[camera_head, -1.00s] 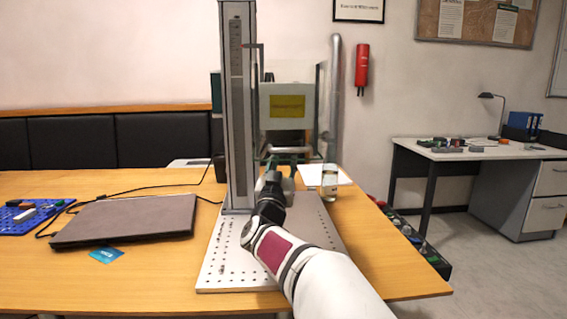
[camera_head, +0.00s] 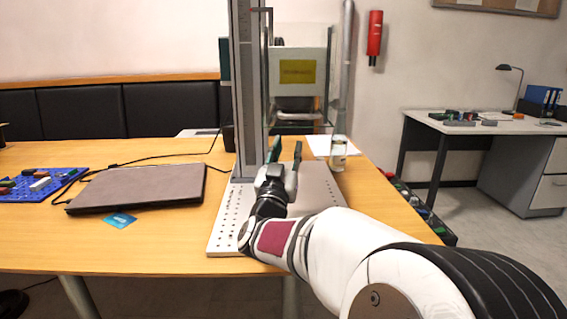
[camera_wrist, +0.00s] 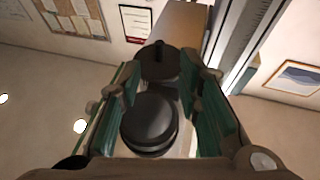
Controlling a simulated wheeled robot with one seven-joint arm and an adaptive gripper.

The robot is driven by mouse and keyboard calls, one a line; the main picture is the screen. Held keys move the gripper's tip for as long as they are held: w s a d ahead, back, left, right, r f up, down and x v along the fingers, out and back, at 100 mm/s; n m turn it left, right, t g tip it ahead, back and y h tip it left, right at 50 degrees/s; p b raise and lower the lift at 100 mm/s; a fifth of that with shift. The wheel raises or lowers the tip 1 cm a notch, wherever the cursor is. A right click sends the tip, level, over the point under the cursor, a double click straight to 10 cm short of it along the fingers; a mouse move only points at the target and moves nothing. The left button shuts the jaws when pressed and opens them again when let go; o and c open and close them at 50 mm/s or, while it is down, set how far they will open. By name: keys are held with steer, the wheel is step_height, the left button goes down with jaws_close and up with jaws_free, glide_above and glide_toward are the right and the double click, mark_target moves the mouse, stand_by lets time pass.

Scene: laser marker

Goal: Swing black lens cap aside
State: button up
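My gripper (camera_head: 285,152) is open, with its green-lined fingers pointing upward in front of the metal column (camera_head: 246,90). In the wrist view my gripper (camera_wrist: 160,95) looks up, one finger on each side. A round black disc (camera_wrist: 150,122) shows between the fingers. Just beyond it is a second round black part (camera_wrist: 158,65) with a small knob. I cannot tell for sure which of the two is the lens cap, or whether a finger touches either. In the head view I cannot make out the cap.
The perforated base plate (camera_head: 228,225) lies under my gripper. A clear glass container (camera_head: 339,155) stands at the right. A closed laptop (camera_head: 140,187) and a blue board (camera_head: 40,185) are at the left.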

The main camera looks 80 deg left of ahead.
steer(key=shift+v, duration=2.15)
